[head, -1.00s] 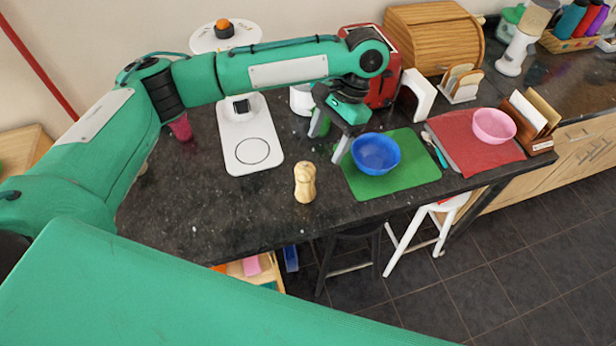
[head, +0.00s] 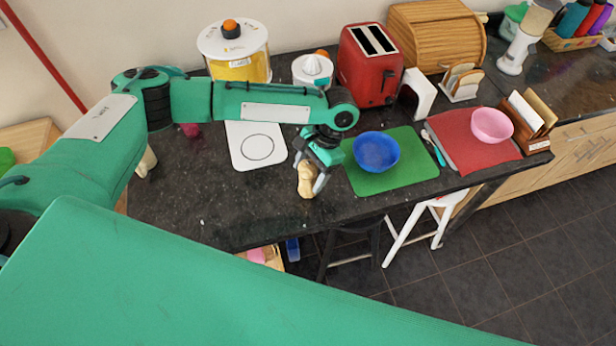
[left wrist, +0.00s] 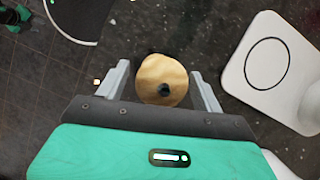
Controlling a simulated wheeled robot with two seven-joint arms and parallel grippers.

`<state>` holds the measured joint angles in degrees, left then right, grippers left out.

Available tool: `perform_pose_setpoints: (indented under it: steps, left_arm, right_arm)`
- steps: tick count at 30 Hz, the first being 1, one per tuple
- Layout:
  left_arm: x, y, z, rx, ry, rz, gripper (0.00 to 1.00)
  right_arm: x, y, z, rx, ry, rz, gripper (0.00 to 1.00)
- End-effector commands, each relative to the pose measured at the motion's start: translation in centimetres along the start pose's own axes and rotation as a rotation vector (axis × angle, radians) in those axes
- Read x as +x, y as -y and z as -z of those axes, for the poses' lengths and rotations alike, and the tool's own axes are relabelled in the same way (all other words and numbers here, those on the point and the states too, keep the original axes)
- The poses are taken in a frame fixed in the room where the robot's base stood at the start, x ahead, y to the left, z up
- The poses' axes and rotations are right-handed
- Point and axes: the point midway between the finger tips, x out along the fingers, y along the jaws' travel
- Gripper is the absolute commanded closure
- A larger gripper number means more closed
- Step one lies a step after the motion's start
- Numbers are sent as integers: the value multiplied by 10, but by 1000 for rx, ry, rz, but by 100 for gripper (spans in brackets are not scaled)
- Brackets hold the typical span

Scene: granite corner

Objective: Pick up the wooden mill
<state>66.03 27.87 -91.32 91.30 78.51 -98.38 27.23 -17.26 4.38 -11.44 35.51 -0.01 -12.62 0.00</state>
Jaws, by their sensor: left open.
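The wooden mill (head: 305,182) stands on the dark granite counter, left of the green mat. My left gripper (head: 308,176) is over it with the jaws open, and it hides part of the mill's upper body. In the left wrist view, the mill (left wrist: 162,81) shows from above as a pale round top with a dark spot. It lies between the two grey fingers of my left gripper (left wrist: 163,86), with a visible gap on each side. My right gripper is not in view.
A blue bowl (head: 376,152) sits on the green mat (head: 408,181), right of the gripper. A white scale-like plate (head: 258,146) lies behind left, also in the left wrist view (left wrist: 279,66). The red toaster (head: 370,65) stands behind. The counter (head: 205,207) front left is clear.

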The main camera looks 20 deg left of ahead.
Motion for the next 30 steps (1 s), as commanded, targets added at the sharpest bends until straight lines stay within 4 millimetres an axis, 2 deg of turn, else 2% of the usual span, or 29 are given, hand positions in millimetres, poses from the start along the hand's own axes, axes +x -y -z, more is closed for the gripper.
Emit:
perform_pose_setpoints:
  steps: [4, 11, 19, 30]
  left_arm:
    - [12, 0, 0, 0, 0, 1, 32]
    - [14, 0, 0, 1, -1, 1, 32]
    - [14, 0, 0, 0, 0, 0, 84]
    - [8, 0, -2, 0, -1, 0, 84]
  right_arm:
    - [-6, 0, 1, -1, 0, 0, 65]
    - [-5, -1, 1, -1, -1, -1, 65]
    - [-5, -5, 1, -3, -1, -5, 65]
    - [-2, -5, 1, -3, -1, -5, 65]
